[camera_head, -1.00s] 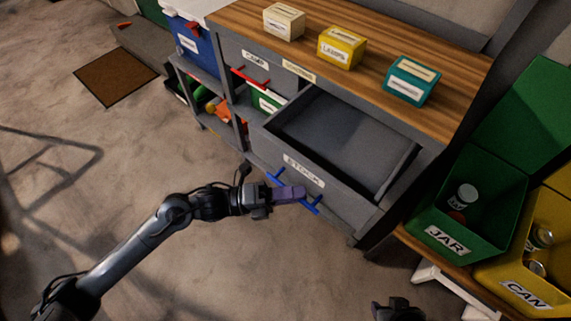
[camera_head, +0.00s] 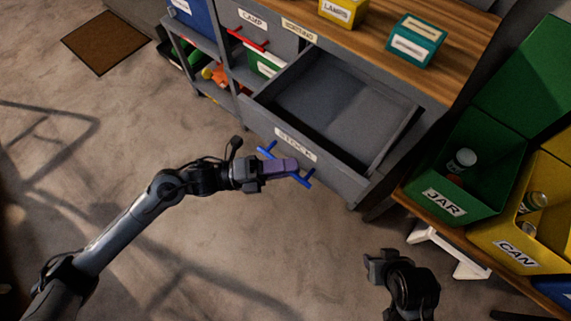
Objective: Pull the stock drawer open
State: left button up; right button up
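The stock drawer is grey, with a STOCK label on its front (camera_head: 330,168). It stands pulled out from the cabinet, and its empty interior shows. Its blue bar handle (camera_head: 304,181) is on the front face. My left gripper (camera_head: 289,167), with purplish fingers, reaches in from the left and is shut on the middle of the handle; the fingers hide that part of the bar.
The wooden top (camera_head: 462,45) carries a yellow box (camera_head: 343,10) and a teal box (camera_head: 415,42). A drawer with a red handle (camera_head: 248,40) is shut at upper left. The green JAR bin (camera_head: 470,190) and yellow CAN bin (camera_head: 515,240) stand at right. Floor before the drawer is clear.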

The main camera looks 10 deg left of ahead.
pick_arm(q)
jog(key=shift+a, duration=0.15)
jog(key=p+v, duration=0.2)
jog(key=v, duration=0.8)
jog(key=shift+s+a+p, duration=0.2)
jog(key=shift+a+p, duration=0.05)
jog(key=shift+p, duration=0.05)
jog(key=shift+f, duration=0.1)
